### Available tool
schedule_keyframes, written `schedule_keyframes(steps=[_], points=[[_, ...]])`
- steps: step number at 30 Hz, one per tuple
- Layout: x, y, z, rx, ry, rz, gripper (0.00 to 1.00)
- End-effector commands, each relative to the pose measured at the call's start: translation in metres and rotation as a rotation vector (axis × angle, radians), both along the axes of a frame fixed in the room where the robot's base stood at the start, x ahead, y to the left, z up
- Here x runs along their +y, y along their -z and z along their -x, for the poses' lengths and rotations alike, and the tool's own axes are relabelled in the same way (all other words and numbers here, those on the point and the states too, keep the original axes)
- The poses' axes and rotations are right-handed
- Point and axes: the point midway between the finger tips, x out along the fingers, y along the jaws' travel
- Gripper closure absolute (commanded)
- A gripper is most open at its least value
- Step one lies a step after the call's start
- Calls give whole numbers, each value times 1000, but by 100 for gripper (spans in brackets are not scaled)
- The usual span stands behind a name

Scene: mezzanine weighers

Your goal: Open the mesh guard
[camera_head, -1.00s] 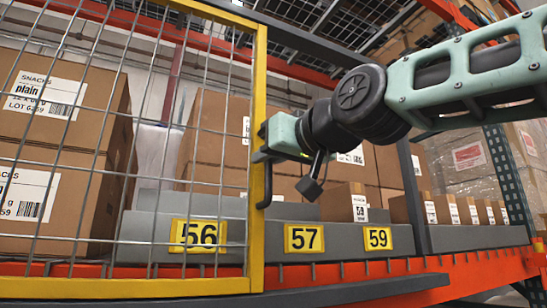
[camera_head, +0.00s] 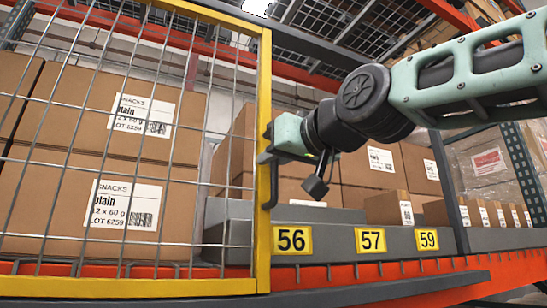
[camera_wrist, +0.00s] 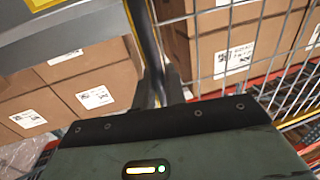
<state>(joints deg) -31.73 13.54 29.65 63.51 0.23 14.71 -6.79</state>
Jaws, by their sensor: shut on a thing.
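The mesh guard (camera_head: 264,110) is a wire grid in a yellow frame on the left of the head view. Its right-hand upright carries a dark bar handle (camera_head: 268,188). My gripper (camera_head: 268,155) is shut on the handle, beside the yellow upright, with my arm reaching in from the right. In the wrist view the handle (camera_wrist: 150,45) runs down between my fingers (camera_wrist: 157,92), and the mesh guard (camera_wrist: 238,45) stands to the right. My fingertips are partly hidden by the handle and frame in the head view.
Cartons (camera_head: 90,170) labelled snacks stand behind the mesh. Number plates 56 (camera_head: 292,240), 57 (camera_head: 370,240) and 59 (camera_head: 427,239) sit on a grey ledge above an orange beam (camera_head: 500,270). Small boxes (camera_head: 388,208) stand to the right, near a grey post (camera_head: 447,180).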

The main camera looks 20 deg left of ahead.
Motion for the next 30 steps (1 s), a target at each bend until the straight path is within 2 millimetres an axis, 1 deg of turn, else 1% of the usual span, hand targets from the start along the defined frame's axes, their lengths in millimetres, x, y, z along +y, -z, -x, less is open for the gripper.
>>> schedule_keyframes(steps=[5,6,7,8,16,20,23,30], points=[[0,-1,1,-1,-1,-2,100],[0,-1,1,-1,-1,-2,82],[0,-1,1,-1,-1,-2,74],[0,-1,1,-1,-1,-2,70],[0,0,0,0,0,-1,70],[-7,2,3,0,1,-2,70],[-18,3,8,-2,3,-3,70],[-57,7,31,-4,4,-3,70]])
